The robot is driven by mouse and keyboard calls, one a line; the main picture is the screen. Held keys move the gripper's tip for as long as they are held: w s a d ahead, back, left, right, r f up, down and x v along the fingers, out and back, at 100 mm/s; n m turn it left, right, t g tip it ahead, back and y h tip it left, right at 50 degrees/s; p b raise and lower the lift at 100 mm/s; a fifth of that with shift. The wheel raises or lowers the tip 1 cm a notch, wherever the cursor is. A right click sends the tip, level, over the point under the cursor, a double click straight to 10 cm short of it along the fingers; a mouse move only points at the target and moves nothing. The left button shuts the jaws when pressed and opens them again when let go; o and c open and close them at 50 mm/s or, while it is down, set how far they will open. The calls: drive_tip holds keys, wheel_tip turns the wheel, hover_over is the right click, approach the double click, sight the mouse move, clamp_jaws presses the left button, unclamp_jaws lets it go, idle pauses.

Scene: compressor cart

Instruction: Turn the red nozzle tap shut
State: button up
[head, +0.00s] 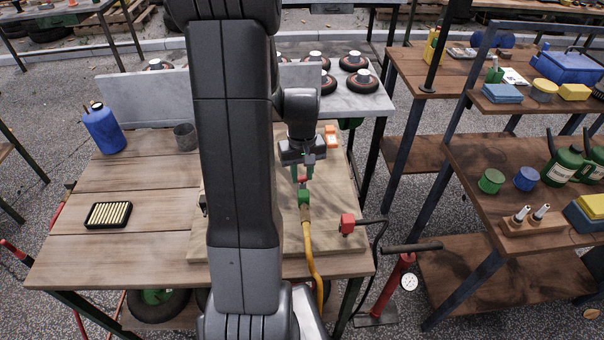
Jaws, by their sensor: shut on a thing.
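My gripper (301,174) points down over the right part of the wooden cart top, and its fingers are closed around the small red nozzle tap (299,181). The fingers hide much of the tap, so I cannot tell its exact angle. Just below it is a green nozzle body (305,197), joined to a yellow hose (311,250) that runs to the front edge of the cart.
A grey cup (185,137), blue container (104,129) and black tray (108,215) stand on the left planks. My arm covers the middle of the cart. Shelves (510,165) stand at right.

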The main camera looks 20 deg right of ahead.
sight(302, 177)
drive_tip(key=shift+m, duration=1.1)
drive_tip(key=o, duration=1)
drive_tip(key=shift+r, duration=0.15)
wheel_tip(302, 177, up, 14)
drive_tip(key=shift+f, duration=0.2)
wheel_tip(302, 177, down, 14)
